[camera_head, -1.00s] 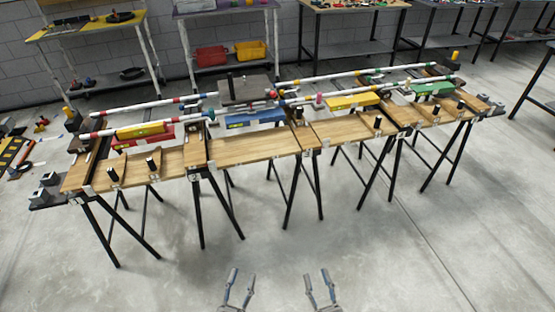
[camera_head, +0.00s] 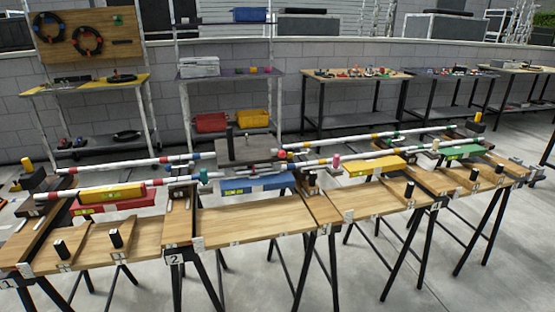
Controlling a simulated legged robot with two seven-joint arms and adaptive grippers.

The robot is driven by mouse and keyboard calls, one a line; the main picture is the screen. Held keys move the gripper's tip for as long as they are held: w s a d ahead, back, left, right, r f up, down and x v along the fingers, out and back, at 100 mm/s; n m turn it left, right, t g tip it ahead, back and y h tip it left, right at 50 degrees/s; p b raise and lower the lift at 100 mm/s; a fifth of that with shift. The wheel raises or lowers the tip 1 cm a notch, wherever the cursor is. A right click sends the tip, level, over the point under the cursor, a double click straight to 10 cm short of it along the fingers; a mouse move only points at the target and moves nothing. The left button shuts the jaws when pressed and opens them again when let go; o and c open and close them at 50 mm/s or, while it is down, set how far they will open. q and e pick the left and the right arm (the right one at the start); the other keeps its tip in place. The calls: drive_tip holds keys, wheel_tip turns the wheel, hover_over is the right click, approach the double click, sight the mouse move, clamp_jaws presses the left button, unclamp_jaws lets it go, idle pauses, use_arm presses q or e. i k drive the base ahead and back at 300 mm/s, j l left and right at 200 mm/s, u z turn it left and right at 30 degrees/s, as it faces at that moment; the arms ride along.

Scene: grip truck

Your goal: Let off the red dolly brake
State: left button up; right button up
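A long wooden workbench (camera_head: 255,222) on black trestles crosses the view, with striped white rails along its back. A grey platform (camera_head: 245,150) with black upright posts sits across the rails near the middle; it may be the dolly. A long red block (camera_head: 112,206) with a yellow block (camera_head: 110,192) on top lies at the left of the bench. Short black upright pegs (camera_head: 115,238) stand along the front boards. I cannot tell which part is the red dolly brake or how it is set. Neither of my grippers shows now.
A blue block (camera_head: 258,184), a yellow block (camera_head: 375,166) and a green block (camera_head: 463,152) lie along the bench. Behind are a shelf with red (camera_head: 210,122) and yellow (camera_head: 252,117) bins and several tables. Grey floor is open at front right.

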sight(282, 154)
drive_tip(key=i+u, duration=0.15)
drive_tip(key=i, duration=0.4)
drive_tip(key=i+l+u, duration=0.15)
drive_tip(key=i, duration=0.4)
drive_tip(key=i+u, duration=0.15)
drive_tip(key=i, duration=0.4)
